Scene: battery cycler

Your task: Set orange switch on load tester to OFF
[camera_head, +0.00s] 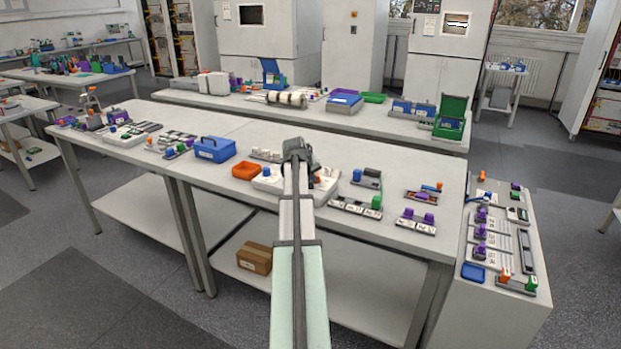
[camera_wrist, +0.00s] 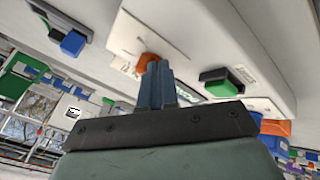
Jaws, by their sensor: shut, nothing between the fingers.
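The load tester is a low white box (camera_wrist: 195,30) with a flat face, filling the upper middle of the wrist view. An orange switch (camera_wrist: 147,61) sits on it, with small markings beside it too small to read. A green button in a dark frame (camera_wrist: 228,80) is further along the box. My gripper (camera_wrist: 157,68) is shut and empty, its fingertips at the orange switch and partly covering it. I cannot tell whether they touch or which way the switch is set.
In the head view an orange bin (camera_head: 245,170) and a blue box (camera_head: 214,149) stand left of the load tester. A grey device with a blue block (camera_head: 366,178) and several small modules (camera_head: 355,206) lie to its right. Bare tabletop (camera_head: 395,180) separates them from further parts.

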